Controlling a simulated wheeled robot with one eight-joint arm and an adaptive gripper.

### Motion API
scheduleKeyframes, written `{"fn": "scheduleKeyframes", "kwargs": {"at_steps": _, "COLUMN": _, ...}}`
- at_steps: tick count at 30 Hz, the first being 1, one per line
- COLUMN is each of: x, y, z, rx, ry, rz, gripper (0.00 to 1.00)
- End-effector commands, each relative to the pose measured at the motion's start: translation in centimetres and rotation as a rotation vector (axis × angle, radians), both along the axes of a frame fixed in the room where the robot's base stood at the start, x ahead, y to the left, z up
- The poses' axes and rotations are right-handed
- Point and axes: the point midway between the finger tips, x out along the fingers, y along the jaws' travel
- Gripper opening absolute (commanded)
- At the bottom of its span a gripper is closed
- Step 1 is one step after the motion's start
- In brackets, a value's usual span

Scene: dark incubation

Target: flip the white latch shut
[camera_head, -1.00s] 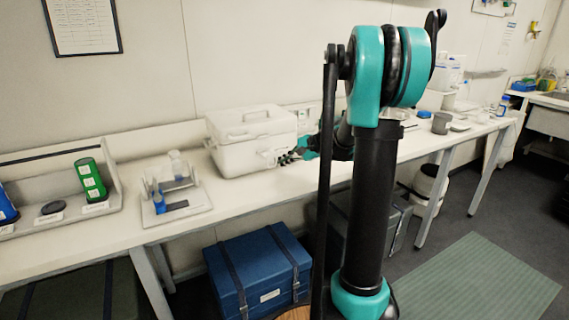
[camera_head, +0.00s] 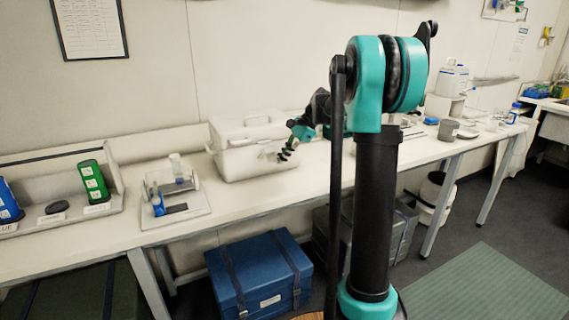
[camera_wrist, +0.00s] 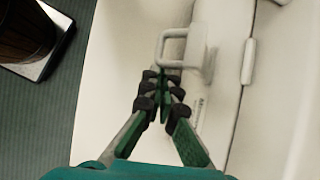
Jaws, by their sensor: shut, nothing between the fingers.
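The white box (camera_head: 235,160) stands on the bench with its lid down. The white latch (camera_wrist: 199,48) is on the box's front, beside the lid seam. Its loop stands out from the wall, away from the seam, in the wrist view. My gripper (camera_wrist: 165,76) is shut and empty, with its tips just below the loop in that view; I cannot tell whether they touch it. In the head view my gripper (camera_head: 287,152) points down at the box's front right. The latch is too small to read clearly there.
A small rack on a tray (camera_head: 190,218) stands left of the box. Green (camera_head: 92,180) and blue (camera_head: 7,203) containers stand farther left. A grey mug (camera_head: 448,129) and other items are on the bench at right. Some bench is clear in front of the box.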

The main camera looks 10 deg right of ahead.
Motion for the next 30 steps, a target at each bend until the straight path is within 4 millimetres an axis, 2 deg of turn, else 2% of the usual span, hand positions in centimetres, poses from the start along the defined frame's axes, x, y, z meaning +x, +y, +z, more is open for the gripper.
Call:
{"fn": "scheduleKeyframes", "kwargs": {"at_steps": 1, "x": 0.2, "y": 0.2, "z": 0.4, "rx": -0.013, "ry": 0.043, "rz": 0.003, "gripper": 0.0}}
{"fn": "scheduleKeyframes", "kwargs": {"at_steps": 15, "x": 1.7, "y": 0.6, "z": 3.0, "rx": -0.01, "ry": 0.037, "rz": 0.001, "gripper": 0.0}}
{"fn": "scheduleKeyframes", "kwargs": {"at_steps": 30, "x": 3.4, "y": 1.2, "z": 4.3, "rx": -0.01, "ry": 0.036, "rz": 0.002, "gripper": 0.0}}
